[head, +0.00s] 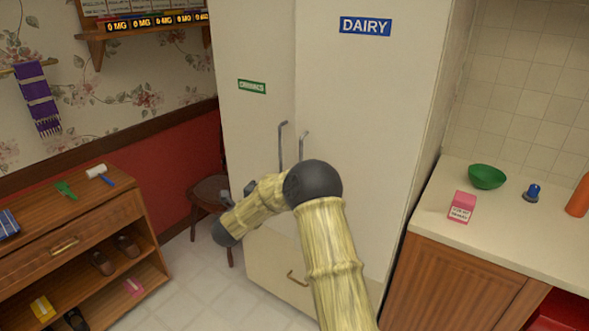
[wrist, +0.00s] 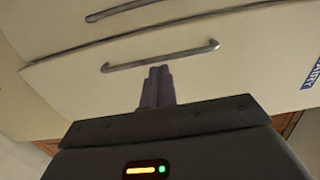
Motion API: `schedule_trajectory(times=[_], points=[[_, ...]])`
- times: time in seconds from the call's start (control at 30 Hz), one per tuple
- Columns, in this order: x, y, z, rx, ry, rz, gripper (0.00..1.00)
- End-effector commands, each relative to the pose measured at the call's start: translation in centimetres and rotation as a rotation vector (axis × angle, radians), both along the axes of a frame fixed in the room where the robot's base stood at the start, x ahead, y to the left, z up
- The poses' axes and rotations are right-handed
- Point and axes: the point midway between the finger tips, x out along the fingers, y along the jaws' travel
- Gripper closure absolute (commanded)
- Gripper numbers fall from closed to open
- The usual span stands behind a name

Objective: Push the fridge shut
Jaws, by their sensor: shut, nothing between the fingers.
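The fridge is tall and cream, with a right door (head: 365,110) labelled DAIRY and a narrower-looking left door (head: 252,45) with a green label. The left door's face looks angled to the right door's; how far either door stands open is unclear. Each door has a grey bar handle near the middle seam, and a drawer (head: 275,262) lies below. My gripper (wrist: 158,72) is shut and empty, its tips near the right door's handle (wrist: 160,56) in the wrist view; contact cannot be told. In the head view my arm hides most of it.
A brown stool (head: 208,190) stands left of the fridge. A wooden shelf cabinet (head: 75,240) is at lower left. A counter (head: 500,222) at right holds a green bowl (head: 487,176) and a pink carton (head: 462,207). Tiled floor (head: 195,280) is clear between.

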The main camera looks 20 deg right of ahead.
Motion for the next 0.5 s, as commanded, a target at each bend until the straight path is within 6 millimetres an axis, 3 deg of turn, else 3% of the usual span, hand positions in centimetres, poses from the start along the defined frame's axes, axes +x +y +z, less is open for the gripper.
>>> schedule_trajectory(times=[0.27, 0.5], points=[[0.2, -0.2, 0.1, 0.003, -0.001, -0.002, 1.00], [1.8, -2.3, 0.2, 0.006, -0.002, -0.006, 1.00]])
